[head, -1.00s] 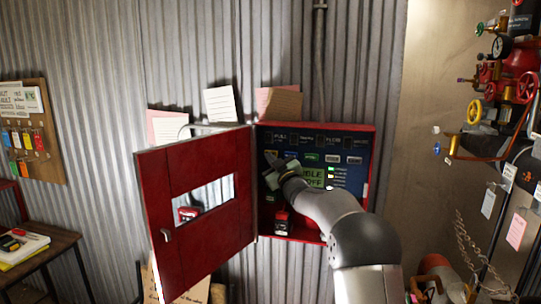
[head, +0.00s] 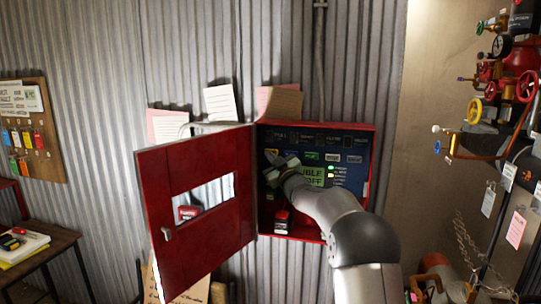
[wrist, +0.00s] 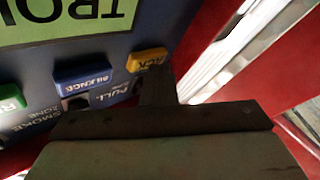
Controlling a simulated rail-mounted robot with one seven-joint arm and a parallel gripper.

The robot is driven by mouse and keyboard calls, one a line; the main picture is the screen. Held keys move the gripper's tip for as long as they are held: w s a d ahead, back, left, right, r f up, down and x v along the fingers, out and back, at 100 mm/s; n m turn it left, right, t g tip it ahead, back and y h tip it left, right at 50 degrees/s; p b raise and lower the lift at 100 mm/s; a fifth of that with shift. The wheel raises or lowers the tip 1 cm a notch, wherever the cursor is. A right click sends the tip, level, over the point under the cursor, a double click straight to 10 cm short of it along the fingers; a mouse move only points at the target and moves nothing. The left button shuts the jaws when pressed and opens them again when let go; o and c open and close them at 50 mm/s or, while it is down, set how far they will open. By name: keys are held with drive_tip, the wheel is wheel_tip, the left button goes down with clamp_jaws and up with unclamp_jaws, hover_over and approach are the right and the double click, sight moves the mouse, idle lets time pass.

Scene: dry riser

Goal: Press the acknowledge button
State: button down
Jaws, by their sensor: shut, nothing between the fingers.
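The acknowledge button is a yellow block lettered ACK (wrist: 148,60) on the blue panel inside the red cabinet. In the wrist view it is upside down and lies just beyond my fingertips. My gripper (wrist: 157,88) is shut and empty, its narrow tip at the lower edge of the button; I cannot tell whether it touches. In the head view my gripper (head: 270,158) reaches into the panel's upper left, in front of the button row, and partly covers the button's area. A blue SILENCE button (wrist: 84,75) sits beside the yellow one.
The red cabinet door (head: 150,190) with a window stands open to the left. A green display (head: 312,174) and a green button (head: 311,156) are on the panel. Valves and pipes (head: 500,90) are at right.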

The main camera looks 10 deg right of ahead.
drive_tip(key=shift+s+a+b, duration=0.35)
drive_tip(key=shift+s+b, duration=0.35)
drive_tip(key=shift+b, duration=0.1)
drive_tip(key=shift+f, duration=0.1)
drive_tip(key=s+b, duration=0.1)
drive_tip(key=s+a+b, duration=0.1)
drive_tip(key=s+b, duration=0.1)
drive_tip(key=s+a+b, duration=0.1)
drive_tip(key=b, duration=0.1)
drive_tip(key=shift+s+a, duration=0.1)
drive_tip(key=shift+s, duration=0.15)
